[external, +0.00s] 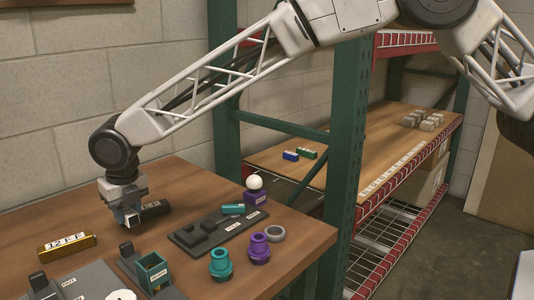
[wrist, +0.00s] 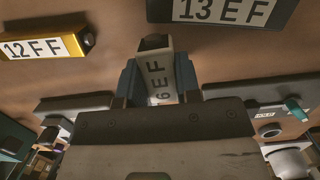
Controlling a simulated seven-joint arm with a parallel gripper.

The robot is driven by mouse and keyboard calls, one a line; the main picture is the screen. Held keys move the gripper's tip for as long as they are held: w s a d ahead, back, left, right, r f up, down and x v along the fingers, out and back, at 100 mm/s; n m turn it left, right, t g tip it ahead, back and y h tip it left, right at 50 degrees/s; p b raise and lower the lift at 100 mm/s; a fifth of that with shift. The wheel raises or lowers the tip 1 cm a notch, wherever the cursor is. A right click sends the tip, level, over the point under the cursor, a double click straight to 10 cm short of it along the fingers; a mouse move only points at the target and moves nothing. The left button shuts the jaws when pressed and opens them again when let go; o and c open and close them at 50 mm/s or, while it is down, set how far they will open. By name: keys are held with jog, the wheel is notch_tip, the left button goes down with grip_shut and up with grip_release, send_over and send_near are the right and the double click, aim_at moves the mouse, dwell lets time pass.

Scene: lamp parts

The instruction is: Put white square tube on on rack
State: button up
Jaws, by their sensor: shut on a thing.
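My gripper (wrist: 160,88) is shut on the white square tube (wrist: 153,62), which has a pale face with dark lettering and an open dark end; the tube sits between the two bluish fingers. In the external view my gripper (external: 127,222) is low over the left part of the wooden table, and the tube is hard to make out there. A green-framed rack (external: 345,150) with a wooden shelf (external: 385,135) and red edges stands right of the table. A low dark stand (external: 205,238) is on the table; I cannot tell which of these is the task's rack.
A black labelled bar (external: 155,208) lies right beside my gripper. A yellow labelled bar (external: 66,244) lies to the left. A teal square holder (external: 152,271), teal and purple cylinders (external: 220,262), a grey ring (external: 274,233) and a white ball (external: 254,182) crowd the front and right.

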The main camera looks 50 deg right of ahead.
aim_at(130, 223)
jog(key=shift+f, duration=1.65)
jog(key=shift+f, duration=0.15)
jog(key=o, duration=1)
jog(key=shift+s+r, duration=0.3)
jog(key=shift+r, duration=1.7)
jog(key=shift+s+r, duration=0.3)
jog(key=shift+r, duration=1.75)
jog(key=shift+s+r, duration=0.3)
jog(key=shift+r, duration=1.7)
jog(key=shift+o, duration=0.4)
